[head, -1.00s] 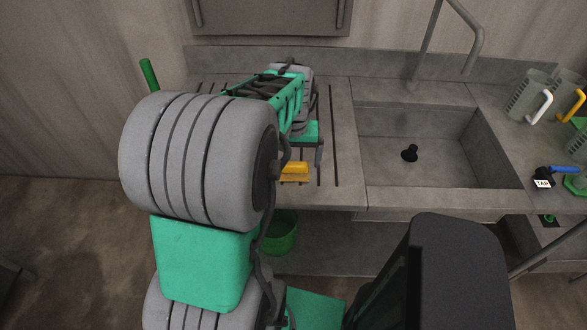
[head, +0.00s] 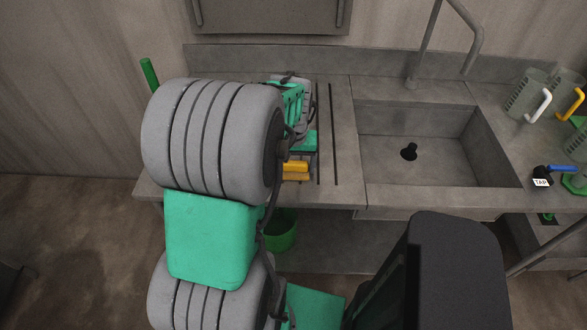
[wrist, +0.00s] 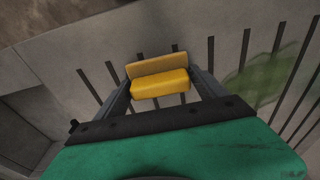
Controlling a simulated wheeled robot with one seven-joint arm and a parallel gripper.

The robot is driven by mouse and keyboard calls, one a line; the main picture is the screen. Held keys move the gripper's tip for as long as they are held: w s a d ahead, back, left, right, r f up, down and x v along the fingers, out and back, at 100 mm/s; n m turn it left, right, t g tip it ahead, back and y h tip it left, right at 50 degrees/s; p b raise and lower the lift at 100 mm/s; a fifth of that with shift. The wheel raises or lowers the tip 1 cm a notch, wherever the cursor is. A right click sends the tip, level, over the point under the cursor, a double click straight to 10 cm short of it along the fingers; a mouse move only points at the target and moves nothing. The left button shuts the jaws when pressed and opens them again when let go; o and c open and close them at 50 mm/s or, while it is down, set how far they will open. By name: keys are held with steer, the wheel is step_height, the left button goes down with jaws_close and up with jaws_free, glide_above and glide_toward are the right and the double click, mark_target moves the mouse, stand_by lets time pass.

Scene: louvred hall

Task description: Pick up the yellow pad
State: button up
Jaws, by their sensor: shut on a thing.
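The yellow pad (wrist: 160,84) is a small block with a paler yellow face, in the middle of the wrist view. The dark fingers of my gripper (wrist: 163,77) stand at its two ends and are shut on it. In the head view the yellow pad (head: 295,170) shows at the front of the slotted counter, below the green body of my gripper. My arm hides its left part there. I cannot tell whether the pad touches the counter.
A grey sink (head: 435,160) with a tall tap (head: 478,45) is right of the slotted counter (head: 342,140). Jugs (head: 528,95) and a black item labelled TAP (head: 541,178) stand farther right. A green bucket (head: 281,232) is below the counter.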

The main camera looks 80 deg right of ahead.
mark_target(294, 161)
steer(key=shift+c, duration=1.3)
steer(key=shift+r, duration=0.1)
steer(key=shift+r, duration=0.25)
step_height(294, 161, up, 2)
steer(key=shift+d+r, duration=0.1)
steer(key=shift+r, duration=0.05)
steer(key=s+a+r+b, duration=0.2)
steer(key=s+a+r, duration=0.3)
steer(key=s+r, duration=0.5)
steer(key=s, duration=0.3)
steer(key=shift+b, duration=0.3)
steer(key=shift+a, duration=0.1)
